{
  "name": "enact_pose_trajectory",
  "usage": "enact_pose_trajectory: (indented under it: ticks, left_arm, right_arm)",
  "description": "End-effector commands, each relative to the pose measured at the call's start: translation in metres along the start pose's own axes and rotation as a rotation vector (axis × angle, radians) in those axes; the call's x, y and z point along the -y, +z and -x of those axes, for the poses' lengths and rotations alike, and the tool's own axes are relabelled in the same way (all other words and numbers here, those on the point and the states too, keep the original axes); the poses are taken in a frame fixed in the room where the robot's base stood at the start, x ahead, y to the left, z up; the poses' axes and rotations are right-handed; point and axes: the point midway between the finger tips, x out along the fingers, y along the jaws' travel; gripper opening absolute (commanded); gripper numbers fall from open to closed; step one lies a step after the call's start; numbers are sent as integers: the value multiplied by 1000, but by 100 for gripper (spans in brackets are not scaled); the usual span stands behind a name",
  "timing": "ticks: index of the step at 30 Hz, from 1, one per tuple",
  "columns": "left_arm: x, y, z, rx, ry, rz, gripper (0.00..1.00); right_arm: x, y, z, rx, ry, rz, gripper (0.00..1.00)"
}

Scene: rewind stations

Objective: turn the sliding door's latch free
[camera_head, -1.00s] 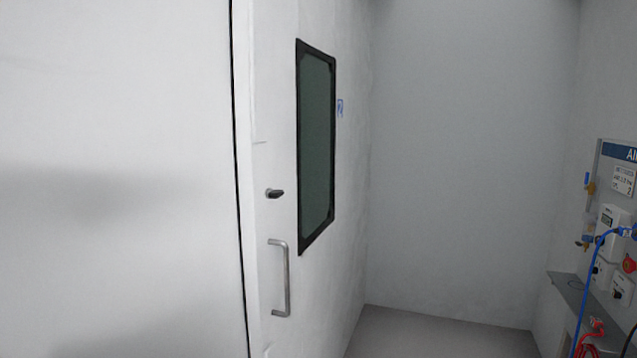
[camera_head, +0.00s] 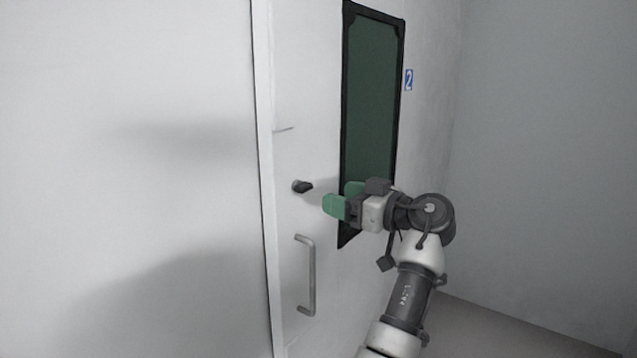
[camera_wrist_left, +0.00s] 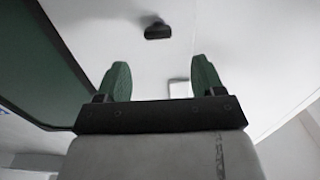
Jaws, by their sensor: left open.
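The latch (camera_head: 302,187) is a small dark turn knob on the white sliding door (camera_head: 300,150), above the door's metal handle (camera_head: 312,275). It shows in the left wrist view as a dark knob (camera_wrist_left: 158,30) beyond the fingertips. My left gripper (camera_head: 341,198), with green fingers, is open and empty, to the right of the latch and apart from it. In the wrist view its two fingers (camera_wrist_left: 160,78) stand wide apart below the knob. My right gripper is in neither view.
A dark-framed window (camera_head: 370,100) is in the door behind my gripper. A blue "2" sign (camera_head: 409,80) is right of it. A plain white panel (camera_head: 120,180) fills the left. A grey wall (camera_head: 550,150) and bare floor lie at the right.

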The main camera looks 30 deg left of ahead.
Motion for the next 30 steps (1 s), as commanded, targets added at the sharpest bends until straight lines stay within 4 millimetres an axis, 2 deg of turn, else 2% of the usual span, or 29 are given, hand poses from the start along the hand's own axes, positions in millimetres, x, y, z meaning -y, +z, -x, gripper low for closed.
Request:
enact_pose_trajectory:
  ticks: [1, 5, 12, 17, 25, 30]
  left_arm:
    - [0, -4, -10, 0, -2, -2, 68]
    - [0, -4, -36, -1, -1, -3, 68]
    - [-1, -3, -71, -2, 1, -4, 68]
    - [-1, 0, -80, 0, 3, -4, 68]
    - [-1, 0, -81, -1, 4, -4, 68]
    - [-1, 0, -81, -1, 4, -4, 42]
  right_arm:
    - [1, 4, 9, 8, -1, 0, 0]
    - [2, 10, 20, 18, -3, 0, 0]
    - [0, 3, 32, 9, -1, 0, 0]
    - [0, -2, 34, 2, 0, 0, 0]
    - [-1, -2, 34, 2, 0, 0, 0]
    - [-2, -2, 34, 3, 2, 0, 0]
